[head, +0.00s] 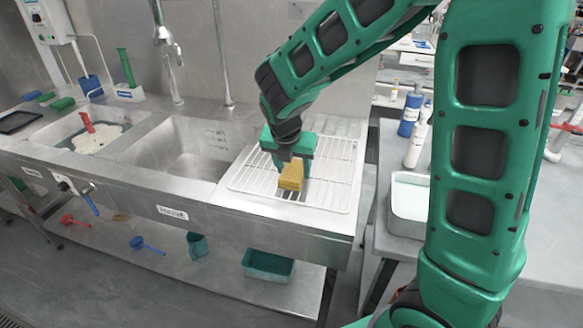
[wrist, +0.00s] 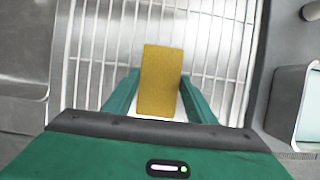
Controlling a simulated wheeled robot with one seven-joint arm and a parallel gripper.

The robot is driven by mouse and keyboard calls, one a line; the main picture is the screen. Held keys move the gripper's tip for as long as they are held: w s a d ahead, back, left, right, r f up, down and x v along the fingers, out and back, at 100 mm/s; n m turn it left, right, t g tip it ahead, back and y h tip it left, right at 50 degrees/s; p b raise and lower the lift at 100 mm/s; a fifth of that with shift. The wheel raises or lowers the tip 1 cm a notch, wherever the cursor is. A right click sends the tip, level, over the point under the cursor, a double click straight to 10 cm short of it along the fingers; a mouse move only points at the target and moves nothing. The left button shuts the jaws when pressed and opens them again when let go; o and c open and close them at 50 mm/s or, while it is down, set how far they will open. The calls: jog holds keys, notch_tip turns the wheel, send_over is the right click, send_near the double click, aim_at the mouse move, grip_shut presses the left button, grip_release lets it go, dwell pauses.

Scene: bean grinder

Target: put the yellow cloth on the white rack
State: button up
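The yellow cloth (head: 291,176) is a small folded block between the fingers of my gripper (head: 290,167), over the white rack (head: 335,182). In the wrist view the cloth (wrist: 161,80) sits between the two green fingers (wrist: 160,82), whose tips meet its left and right sides. My gripper looks shut on it. The white rack (wrist: 225,50) is a wire grid that spreads below and beyond the cloth. I cannot tell whether the cloth touches the wires.
The empty sink basin (head: 180,150) lies left of the rack. Another basin with a red-handled tool (head: 87,122) is further left. A side table with a white tray (head: 408,200) and bottles (head: 416,145) stands to the right. The rack around the cloth is clear.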

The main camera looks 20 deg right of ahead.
jog(key=shift+o, duration=1.1)
